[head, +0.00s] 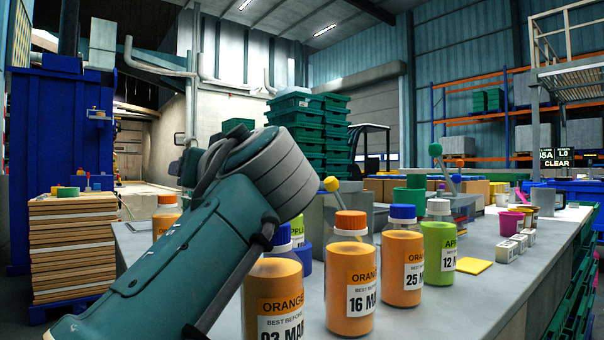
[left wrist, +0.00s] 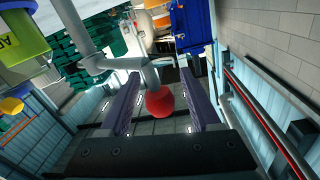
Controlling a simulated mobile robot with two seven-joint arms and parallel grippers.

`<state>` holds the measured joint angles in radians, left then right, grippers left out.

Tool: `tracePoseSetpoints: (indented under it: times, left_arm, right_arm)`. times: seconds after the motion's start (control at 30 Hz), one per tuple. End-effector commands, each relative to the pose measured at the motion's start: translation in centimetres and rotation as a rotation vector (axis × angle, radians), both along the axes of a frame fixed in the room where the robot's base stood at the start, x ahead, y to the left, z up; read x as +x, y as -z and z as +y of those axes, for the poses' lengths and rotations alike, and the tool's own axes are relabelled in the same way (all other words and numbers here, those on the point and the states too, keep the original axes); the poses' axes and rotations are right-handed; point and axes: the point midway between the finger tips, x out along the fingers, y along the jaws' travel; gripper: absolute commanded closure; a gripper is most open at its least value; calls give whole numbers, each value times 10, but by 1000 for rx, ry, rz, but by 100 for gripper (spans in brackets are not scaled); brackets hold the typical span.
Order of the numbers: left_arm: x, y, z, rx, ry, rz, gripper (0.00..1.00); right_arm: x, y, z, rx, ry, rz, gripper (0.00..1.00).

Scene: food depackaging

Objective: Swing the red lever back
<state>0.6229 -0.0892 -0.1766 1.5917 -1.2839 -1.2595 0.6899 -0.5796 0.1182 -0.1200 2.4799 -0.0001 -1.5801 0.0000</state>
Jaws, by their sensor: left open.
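The red lever's round red knob (left wrist: 160,103) shows in the left wrist view, on a short grey rod. It appears between the two dark purple fingers of my left gripper (left wrist: 161,72), with space on both sides. The gripper is open; I cannot tell how deep the knob sits between the fingers. In the head view my left arm comes in from the lower left, and its wrist hides the gripper and the red lever. My right gripper is in neither view.
Orange juice bottles (head: 350,285) and a green apple bottle (head: 440,250) stand on the grey table (head: 470,300) beside my arm. A yellow-knobbed lever (head: 331,184) stands behind them. Green crates (head: 297,105) are stacked farther back. A yellow card (head: 473,265) lies on the table.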

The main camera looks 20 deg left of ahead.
Motion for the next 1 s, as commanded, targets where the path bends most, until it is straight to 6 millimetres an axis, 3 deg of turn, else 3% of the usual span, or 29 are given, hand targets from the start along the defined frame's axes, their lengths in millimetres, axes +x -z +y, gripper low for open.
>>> tracePoseSetpoints:
  times: [0.17, 0.63, 1.0]
  left_arm:
    - [-3, 0, -6, 0, 3, 0, 36]
    - [-51, 1, -73, -2, 3, 1, 36]
    - [-57, 0, -81, 0, 0, 0, 36]
  right_arm:
    - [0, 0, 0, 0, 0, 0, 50]
    - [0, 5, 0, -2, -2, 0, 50]
    - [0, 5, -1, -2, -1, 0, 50]
